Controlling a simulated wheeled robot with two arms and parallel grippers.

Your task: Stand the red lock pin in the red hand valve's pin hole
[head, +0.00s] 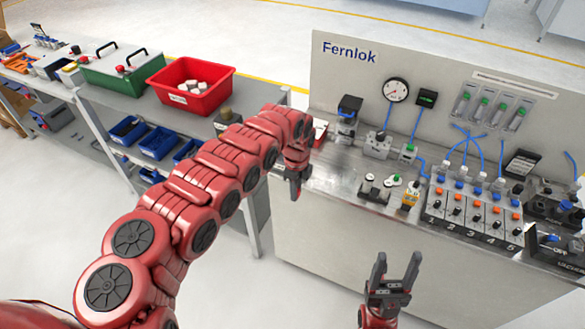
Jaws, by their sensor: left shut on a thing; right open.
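My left gripper (294,188) points down over the left front part of the metal bench top (338,180). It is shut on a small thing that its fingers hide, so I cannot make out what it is. My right gripper (396,268) is open and empty, pointing up in front of the bench's front panel. I cannot pick out the red lock pin. I cannot tell the red hand valve or its pin hole apart among the small fittings (374,188) in the middle of the bench.
A panel marked Fernlok (440,65) with a gauge (396,89) stands behind. A valve row with orange buttons (470,212) fills the right. A yellow-based fitting (409,199) stands near the front edge. A red bin (192,87) and green case (113,70) stand on the left table.

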